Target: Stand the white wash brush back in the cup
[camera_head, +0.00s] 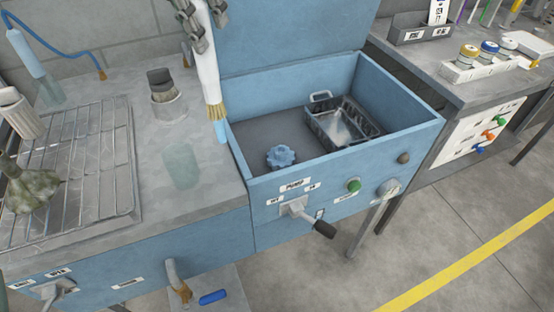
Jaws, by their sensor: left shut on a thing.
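The bristles are in front of the blue basin's left rim. A grey cup-like holder (167,108) with a dark top stands on the counter left of the brush. A pale, see-through cylinder (181,166) stands nearer, below and left of the bristles. I cannot tell for certain which is the brush's cup. My right gripper is not in view.
A wire rack (98,160), a ribbed white cup (20,115) and a grey-green lobed object (30,188) are at left. Bare counter surrounds the pale cylinder.

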